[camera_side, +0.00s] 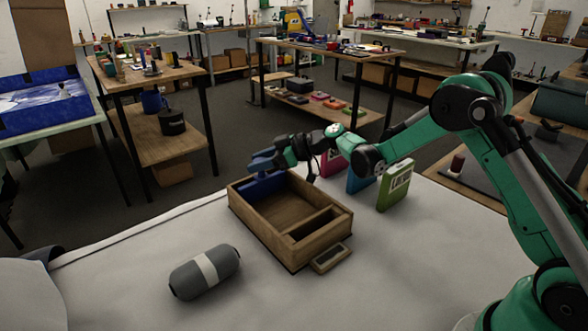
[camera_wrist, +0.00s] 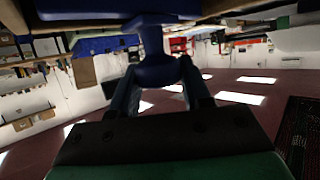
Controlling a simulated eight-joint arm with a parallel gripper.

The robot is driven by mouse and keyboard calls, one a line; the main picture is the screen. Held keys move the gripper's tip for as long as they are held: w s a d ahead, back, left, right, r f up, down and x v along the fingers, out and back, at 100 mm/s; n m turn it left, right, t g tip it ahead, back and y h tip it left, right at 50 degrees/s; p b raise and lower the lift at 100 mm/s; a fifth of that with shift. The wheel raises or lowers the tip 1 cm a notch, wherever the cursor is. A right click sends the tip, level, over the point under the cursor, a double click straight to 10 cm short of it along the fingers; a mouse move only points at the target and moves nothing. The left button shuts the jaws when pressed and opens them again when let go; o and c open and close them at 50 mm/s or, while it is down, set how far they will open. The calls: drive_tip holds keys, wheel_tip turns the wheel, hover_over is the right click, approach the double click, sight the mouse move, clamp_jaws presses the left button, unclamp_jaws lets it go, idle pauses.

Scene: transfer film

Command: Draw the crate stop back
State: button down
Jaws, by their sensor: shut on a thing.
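The wooden crate (camera_side: 268,238) stands on the white-covered table in the side view, with a partition across its near right end. The blue crate stop (camera_side: 264,186) sits inside the crate at its far left end. My gripper (camera_side: 262,163) reaches over that end from the right. In the wrist view, my gripper (camera_wrist: 160,82) is shut on the stop's blue knob (camera_wrist: 155,66), with a finger on either side of it. The lower part of the stop is hidden by the crate wall in the side view.
A grey roll with a pale band (camera_side: 205,272) lies left of the crate. A small wooden block (camera_side: 331,258) touches or nearly touches the crate's near right side. Green (camera_side: 396,186), blue and pink boxes stand behind the crate.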

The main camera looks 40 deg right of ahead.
drive_tip(key=shift+c, duration=2)
unclamp_jaws()
drive_tip(key=shift+d, duration=0.1)
drive_tip(key=v, duration=0.5)
drive_tip(key=shift+s+d+r, duration=0.1)
drive_tip(key=shift+s, duration=0.1)
drive_tip(key=s+a+r+m+g+h, duration=0.25)
drive_tip(key=s+r+m+h, duration=0.2)
drive_tip(key=s, duration=0.35)
drive_tip(key=s+m+h, duration=0.4)
drive_tip(key=s+h, duration=0.1)
drive_tip(key=s, duration=0.7)
drive_tip(key=shift+s+d+f, duration=0.35)
drive_tip(key=shift+f, duration=0.1)
